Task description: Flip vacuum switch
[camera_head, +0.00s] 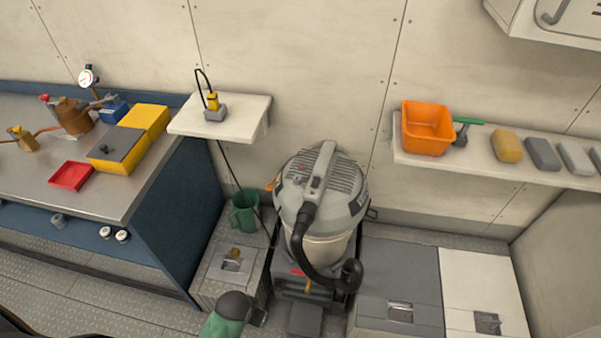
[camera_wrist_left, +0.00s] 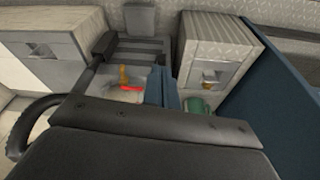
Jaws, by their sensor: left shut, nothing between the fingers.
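The vacuum (camera_head: 345,182) stands upright in the middle of the head view. It has a grey lid, a top handle, and a black hose (camera_head: 307,235) bending down its front. A small red spot shows on the lid left of the handle; I cannot tell whether it is the switch. In the left wrist view, my left gripper (camera_wrist_left: 166,88) is shut and empty, its narrow blue-grey fingers beyond a dark body that hides much of the view. Red and yellow parts show beside the fingers.
A grey box with a latch (camera_head: 213,290) and a green bucket (camera_head: 244,212) stand left of the vacuum. A blue-sided workbench (camera_head: 165,235) is farther left. Pale lockers (camera_head: 470,262) are right. A shelf (camera_head: 440,163) holds an orange bin (camera_head: 427,128).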

